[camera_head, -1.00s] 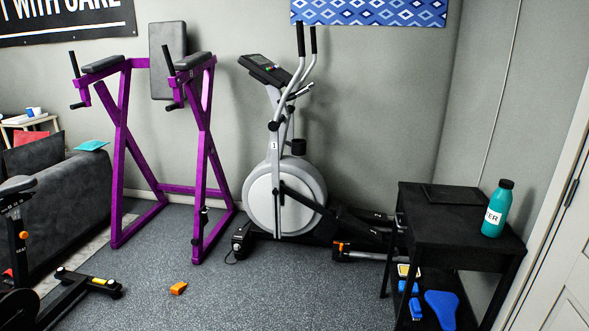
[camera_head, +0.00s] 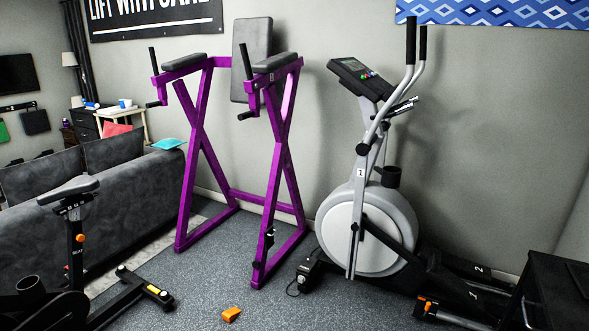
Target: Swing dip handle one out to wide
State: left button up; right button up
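The purple dip station (camera_head: 200,155) stands against the back wall, with a grey back pad (camera_head: 252,60) and two padded arm rests. Its left arm rest (camera_head: 184,62) carries a black upright grip (camera_head: 153,61) and a lower black handle (camera_head: 155,104). Its right arm rest (camera_head: 274,62) carries another upright grip (camera_head: 245,63) and a lower handle (camera_head: 246,116). I cannot tell which handle is numbered one. Neither of my grippers is in view.
An elliptical trainer (camera_head: 365,230) stands right of the dip station. A small orange block (camera_head: 231,314) lies on the floor in front. An exercise bike (camera_head: 75,230) and a grey sofa (camera_head: 130,200) are at left. A black table (camera_head: 560,290) is at lower right. The floor between is mostly clear.

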aim_at(253, 113)
jog(key=i+j+u, duration=0.2)
jog(key=i+j, duration=0.6)
jog(key=i+j+z, duration=0.15)
jog(key=i+j, duration=0.3)
jog(key=i, duration=0.3)
jog(key=i+j+z, duration=0.1)
jog(key=i+j, duration=0.4)
jog(key=i, duration=0.2)
jog(key=i+j+z, duration=0.15)
jog(key=i+j, duration=0.4)
jog(key=i, duration=0.2)
